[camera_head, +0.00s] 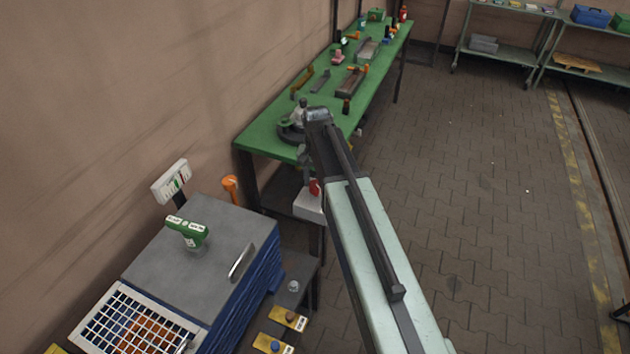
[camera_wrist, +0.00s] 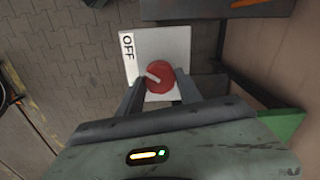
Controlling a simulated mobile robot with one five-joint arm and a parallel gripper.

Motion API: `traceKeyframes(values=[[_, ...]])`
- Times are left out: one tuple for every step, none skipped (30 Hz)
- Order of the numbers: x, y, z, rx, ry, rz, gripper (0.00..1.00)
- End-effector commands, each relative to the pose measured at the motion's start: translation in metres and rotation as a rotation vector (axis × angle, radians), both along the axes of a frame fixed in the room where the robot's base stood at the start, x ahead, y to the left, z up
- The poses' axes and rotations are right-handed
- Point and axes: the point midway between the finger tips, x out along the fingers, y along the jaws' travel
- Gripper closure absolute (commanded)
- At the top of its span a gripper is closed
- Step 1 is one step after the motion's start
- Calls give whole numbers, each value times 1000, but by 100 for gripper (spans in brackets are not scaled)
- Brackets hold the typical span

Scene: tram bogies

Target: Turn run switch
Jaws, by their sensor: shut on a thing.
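The run switch is a red round knob (camera_wrist: 159,77) on a white box (camera_wrist: 172,45) with an OFF label (camera_wrist: 128,47). A pale mark on the knob points up and left, roughly toward the label side. My gripper (camera_wrist: 158,90) has one finger on each side of the knob and is shut on it. In the head view the white box (camera_head: 309,206) and a bit of the red knob (camera_head: 314,187) show beside my arm, low by the near end of the green bench. My arm hides part of them there.
A green workbench (camera_head: 262,139) with tools runs along the wall. The paved floor (camera_head: 480,200) at right is clear.

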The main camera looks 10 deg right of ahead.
Motion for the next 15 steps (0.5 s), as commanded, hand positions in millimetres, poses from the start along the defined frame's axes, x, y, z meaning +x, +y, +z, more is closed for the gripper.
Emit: traceKeyframes(values=[[3,0,1,1,-7,-18,98],[3,0,1,1,-7,-30,98],[3,0,1,1,-7,-44,98],[3,0,1,1,-7,-53,98],[3,0,1,1,-7,-62,98],[3,0,1,1,-7,-71,98],[3,0,1,1,-7,-76,98],[3,0,1,1,-7,-82,98],[3,0,1,1,-7,-88,98],[3,0,1,1,-7,-91,98],[3,0,1,1,-7,-94,98],[3,0,1,1,-7,-97,98],[3,0,1,1,-7,-98,98],[3,0,1,1,-7,-99,98],[3,0,1,1,-7,-99,98]])
